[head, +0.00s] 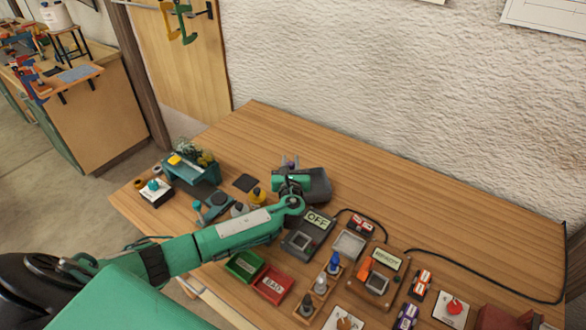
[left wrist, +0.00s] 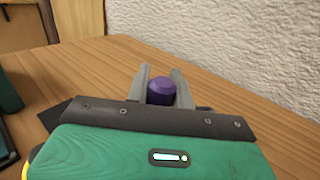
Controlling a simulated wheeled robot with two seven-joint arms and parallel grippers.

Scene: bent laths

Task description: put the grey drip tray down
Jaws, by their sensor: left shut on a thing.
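My left gripper (head: 290,162) is over the back left part of the table, shut on a small purple thing with a rounded top. The purple thing (left wrist: 161,91) sits snugly between both grey fingers in the left wrist view; its lower part is hidden. A dark grey, tray-like thing (head: 319,187) shows just right of my gripper in the head view, partly hidden by it. I cannot tell whether it touches the gripper or the table. A shallow light grey tray (head: 348,245) lies farther forward. I cannot tell which is the drip tray. My right gripper is out of view.
A green bin (head: 244,265) and a red bin (head: 272,286) stand near the front edge. An OFF-marked device (head: 308,235) and bottles crowd my arm. A teal stand (head: 192,172) with a plant is at left. The wooden table (head: 430,215) is clear toward the wall, except for a black cable.

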